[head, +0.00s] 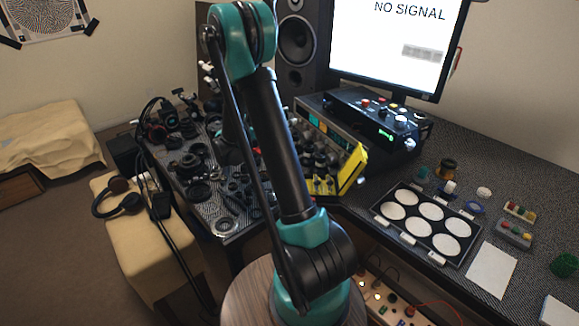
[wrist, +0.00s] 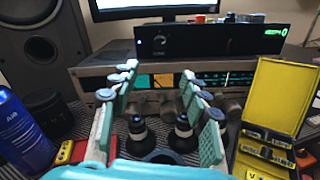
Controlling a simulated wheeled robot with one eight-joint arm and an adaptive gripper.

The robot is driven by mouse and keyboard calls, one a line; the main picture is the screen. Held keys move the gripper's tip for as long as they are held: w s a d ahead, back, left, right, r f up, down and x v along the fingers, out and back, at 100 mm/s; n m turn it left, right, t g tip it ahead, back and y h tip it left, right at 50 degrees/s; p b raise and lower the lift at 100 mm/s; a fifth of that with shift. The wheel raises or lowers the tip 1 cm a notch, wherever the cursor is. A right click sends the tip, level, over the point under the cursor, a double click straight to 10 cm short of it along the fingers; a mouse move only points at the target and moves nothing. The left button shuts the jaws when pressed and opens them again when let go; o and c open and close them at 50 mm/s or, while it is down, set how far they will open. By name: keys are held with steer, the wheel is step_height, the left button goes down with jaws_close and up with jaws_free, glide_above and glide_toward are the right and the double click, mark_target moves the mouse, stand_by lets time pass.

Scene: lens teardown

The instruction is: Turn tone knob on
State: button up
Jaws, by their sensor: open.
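The silver receiver (wrist: 88,80) with a lit dial stands ahead in the wrist view, and part of it shows behind my arm in the head view (head: 345,137). Round knobs (wrist: 234,106) sit low on its front, partly covered by my fingers. I cannot tell which one is the tone knob or how it is turned. My gripper (wrist: 160,100) is open in front of the receiver, with a teal finger on each side and no object held. I cannot tell whether a finger touches a knob. In the head view my arm mostly hides the gripper.
Two dark rounded objects (wrist: 182,132) stand between the fingers, low in view. A yellow case (wrist: 275,95) stands open at right. A blue can (wrist: 20,130) and red item (wrist: 72,152) are at left. A black unit (wrist: 215,40) sits on the receiver.

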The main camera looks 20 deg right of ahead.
steer(key=s+a+f+m+y, duration=0.2)
steer(key=s+f+m+y, duration=0.2)
steer(key=s, duration=0.4)
steer(key=s+a+f+m+y, duration=0.3)
steer(key=s+f+m+y, duration=0.1)
steer(key=s+y, duration=0.3)
steer(key=shift+s+a+m+t+y, duration=0.35)
steer(key=shift+s+m, duration=0.45)
steer(key=shift+s, duration=0.45)
steer(key=shift+s+f, duration=0.1)
steer(key=shift+f, duration=0.05)
